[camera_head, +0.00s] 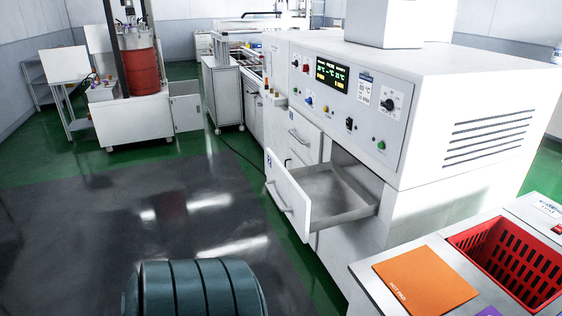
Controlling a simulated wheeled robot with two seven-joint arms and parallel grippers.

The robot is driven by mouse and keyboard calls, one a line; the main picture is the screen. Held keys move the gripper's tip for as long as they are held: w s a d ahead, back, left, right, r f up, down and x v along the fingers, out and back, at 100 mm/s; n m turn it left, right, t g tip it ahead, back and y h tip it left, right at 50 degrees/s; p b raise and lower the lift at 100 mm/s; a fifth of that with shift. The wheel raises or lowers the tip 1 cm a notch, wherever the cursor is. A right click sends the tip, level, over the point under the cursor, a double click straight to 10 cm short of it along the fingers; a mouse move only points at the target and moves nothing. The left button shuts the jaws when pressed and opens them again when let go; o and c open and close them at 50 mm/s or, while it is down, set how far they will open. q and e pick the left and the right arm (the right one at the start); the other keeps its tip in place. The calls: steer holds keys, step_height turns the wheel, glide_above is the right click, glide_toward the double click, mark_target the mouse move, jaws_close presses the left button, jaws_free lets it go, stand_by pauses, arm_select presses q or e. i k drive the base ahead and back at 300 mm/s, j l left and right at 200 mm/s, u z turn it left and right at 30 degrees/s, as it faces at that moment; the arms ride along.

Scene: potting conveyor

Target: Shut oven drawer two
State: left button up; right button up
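The white oven (415,95) stands on the right, with its control panel (345,95) above a stack of drawers. One drawer (310,222) is pulled well out of the cabinet, toward the left of the picture. Its inside is grey and looks empty. It has a bar handle (279,196) on its front and a small blue label (269,164), whose number is too small to read. A closed drawer (303,133) with its own handle sits flush behind it. Neither of my grippers is in view, and nothing touches the open drawer.
A metal bench (365,268) at the lower right holds an orange mat (424,280) and a red basket (515,262), close to the open drawer's side. A red drum station (133,72) stands at the back left.

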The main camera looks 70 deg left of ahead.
mark_target(321, 196)
steer(key=i, duration=0.5)
steer(key=u, duration=2.4)
